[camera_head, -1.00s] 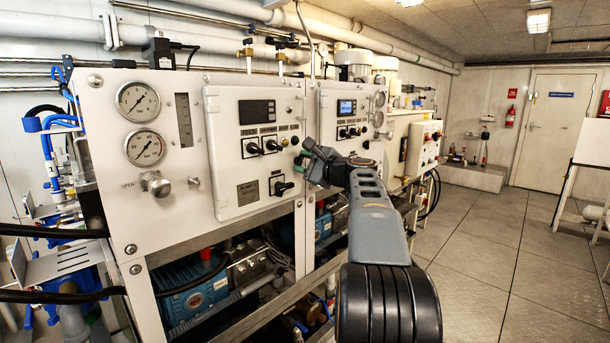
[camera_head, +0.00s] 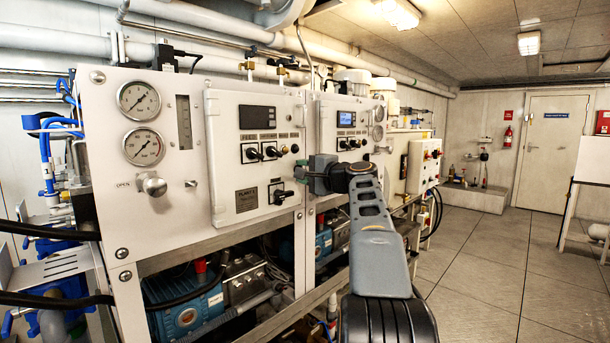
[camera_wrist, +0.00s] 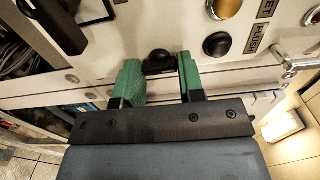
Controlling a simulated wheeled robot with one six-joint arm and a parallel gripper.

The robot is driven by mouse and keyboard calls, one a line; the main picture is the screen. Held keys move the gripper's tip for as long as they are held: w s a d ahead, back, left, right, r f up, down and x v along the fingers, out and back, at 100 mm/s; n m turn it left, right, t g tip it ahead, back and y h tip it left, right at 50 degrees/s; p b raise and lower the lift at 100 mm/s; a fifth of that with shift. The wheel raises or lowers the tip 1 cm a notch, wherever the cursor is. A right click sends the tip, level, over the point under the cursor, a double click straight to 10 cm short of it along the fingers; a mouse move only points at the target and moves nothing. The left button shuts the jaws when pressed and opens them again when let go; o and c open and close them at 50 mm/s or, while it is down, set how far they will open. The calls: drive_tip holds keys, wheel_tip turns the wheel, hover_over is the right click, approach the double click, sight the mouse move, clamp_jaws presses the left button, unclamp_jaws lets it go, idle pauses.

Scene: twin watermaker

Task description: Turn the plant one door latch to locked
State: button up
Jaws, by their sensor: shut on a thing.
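The plant one door (camera_head: 225,150) is a white panel door with a display, several switches and a "PLANT 1" label in the head view. My gripper (camera_head: 302,179) is at its right edge, in front of the panel gap. In the wrist view, the two green fingers of my gripper (camera_wrist: 160,78) stand on either side of a small black latch (camera_wrist: 159,57) and are shut on it. In the head view the latch is hidden by my gripper. Its exact angle is hard to tell.
A black rotary switch (camera_head: 284,197) sits left of my gripper on the door. A second panel door (camera_head: 328,150) is close on the right. Pipes and blue pumps (camera_head: 188,308) fill the open frame below. The floor (camera_head: 480,265) at right is clear.

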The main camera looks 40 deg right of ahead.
idle(0.4)
drive_tip(key=o, duration=0.9)
drive_tip(key=shift+o, duration=0.2)
drive_tip(key=shift+s, duration=0.1)
drive_tip(key=s+d+b, duration=0.1)
drive_tip(key=s+d, duration=0.1)
drive_tip(key=s, duration=1.1)
drive_tip(key=shift+s+d, duration=0.2)
drive_tip(key=shift+d, duration=0.1)
